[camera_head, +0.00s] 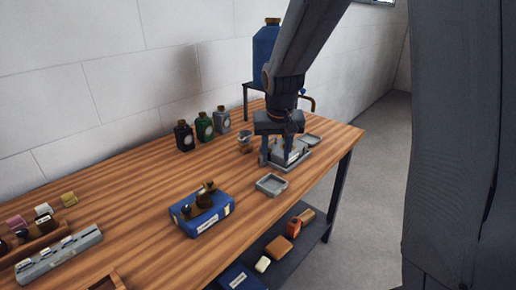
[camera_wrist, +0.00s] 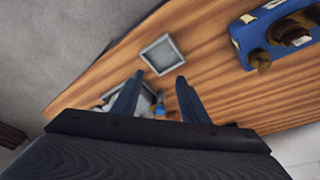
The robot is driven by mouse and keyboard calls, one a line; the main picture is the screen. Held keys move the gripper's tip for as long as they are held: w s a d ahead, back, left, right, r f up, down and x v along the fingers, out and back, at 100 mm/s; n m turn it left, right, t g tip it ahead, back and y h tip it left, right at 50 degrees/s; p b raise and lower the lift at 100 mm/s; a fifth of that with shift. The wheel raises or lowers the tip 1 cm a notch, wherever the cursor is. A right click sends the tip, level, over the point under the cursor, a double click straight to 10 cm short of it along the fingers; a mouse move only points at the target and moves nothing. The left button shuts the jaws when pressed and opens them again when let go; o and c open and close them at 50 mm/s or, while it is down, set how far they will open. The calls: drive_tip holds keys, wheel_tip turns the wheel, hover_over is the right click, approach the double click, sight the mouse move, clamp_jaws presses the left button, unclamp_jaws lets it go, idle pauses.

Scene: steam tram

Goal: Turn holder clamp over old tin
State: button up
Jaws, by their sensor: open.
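My gripper (camera_head: 277,157) is open and points down over a grey tray-like piece (camera_head: 301,160) near the right end of the bench. Its two fingers (camera_wrist: 156,88) also show apart in the wrist view, with part of the grey piece and a small blue part (camera_wrist: 159,109) between or beneath them. I cannot tell whether they touch it. The holder clamp is not clearly made out; the gripper hides much of this spot. A shallow square grey tin (camera_head: 271,184), perhaps the old tin, lies open side up in front of the gripper; it also shows in the wrist view (camera_wrist: 162,54).
A blue box (camera_head: 202,214) with dark and brass parts on top stands left of the tin. Several bottles (camera_head: 204,127) stand by the wall. A blue tank (camera_head: 265,52) with a brass tap is behind my arm. A lower shelf (camera_head: 309,232) holds small items. Bare wood lies between.

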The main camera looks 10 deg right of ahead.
drive_tip(key=w+r+m+t, duration=0.1)
drive_tip(key=w, duration=1.1)
drive_tip(key=shift+w+p+x, duration=0.15)
drive_tip(key=shift+p+x, duration=0.1)
drive_tip(key=shift+x, duration=1.6)
drive_tip(key=shift+w+p+x, duration=0.15)
drive_tip(key=shift+p+x, duration=0.1)
drive_tip(key=shift+x, duration=1.6)
drive_tip(key=shift+a+r, duration=0.1)
drive_tip(key=shift+a, duration=0.1)
clamp_jaws()
